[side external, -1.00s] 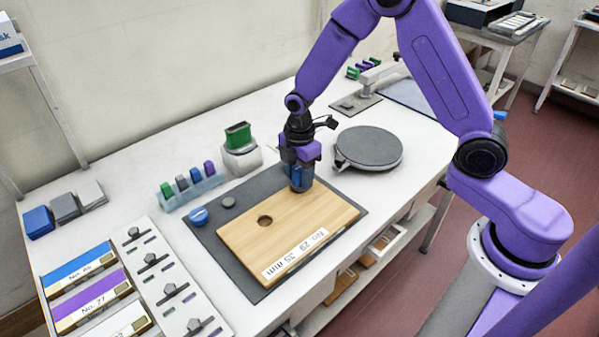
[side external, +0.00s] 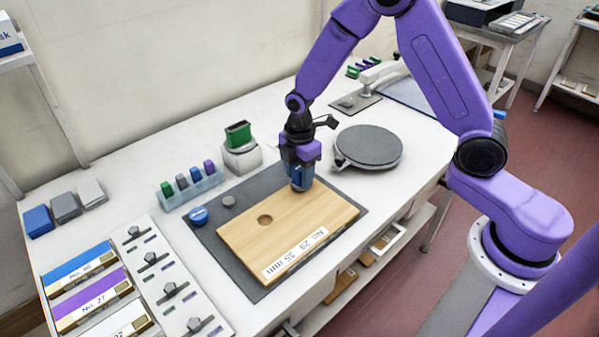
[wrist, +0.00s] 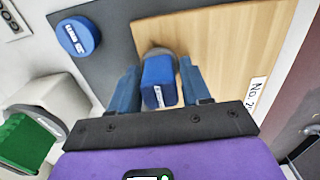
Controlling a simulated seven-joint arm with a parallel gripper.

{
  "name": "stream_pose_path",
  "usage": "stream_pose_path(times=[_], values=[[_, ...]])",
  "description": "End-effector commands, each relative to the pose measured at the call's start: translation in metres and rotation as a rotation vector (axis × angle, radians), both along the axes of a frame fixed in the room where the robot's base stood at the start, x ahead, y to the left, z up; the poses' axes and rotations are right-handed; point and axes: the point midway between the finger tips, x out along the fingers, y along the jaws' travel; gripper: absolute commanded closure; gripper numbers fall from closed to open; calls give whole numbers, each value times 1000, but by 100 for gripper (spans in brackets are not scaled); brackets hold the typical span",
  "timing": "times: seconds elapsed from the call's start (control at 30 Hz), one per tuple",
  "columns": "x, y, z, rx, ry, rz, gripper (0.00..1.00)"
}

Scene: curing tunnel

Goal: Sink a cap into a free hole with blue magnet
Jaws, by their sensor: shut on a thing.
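A grey cap (side external: 229,201) lies on the dark mat behind the board. A blue labelled disc (side external: 199,215) lies near the mat's left corner.
A rack of small coloured blocks (side external: 192,190) and a green block on a white base (side external: 239,148) stand behind the mat (side external: 254,282). A round grey plate (side external: 368,147) is to the right. Labelled boxes (side external: 82,298) and a panel of clips (side external: 160,280) fill the left.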

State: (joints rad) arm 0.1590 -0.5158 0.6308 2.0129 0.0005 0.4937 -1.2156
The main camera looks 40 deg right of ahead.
Motion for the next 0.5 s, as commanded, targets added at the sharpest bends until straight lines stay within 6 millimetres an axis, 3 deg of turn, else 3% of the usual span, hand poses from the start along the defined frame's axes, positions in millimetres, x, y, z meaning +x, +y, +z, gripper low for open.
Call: stream_pose_path(times=[0.5], values=[[-5,0,4,-3,8,1,89]])
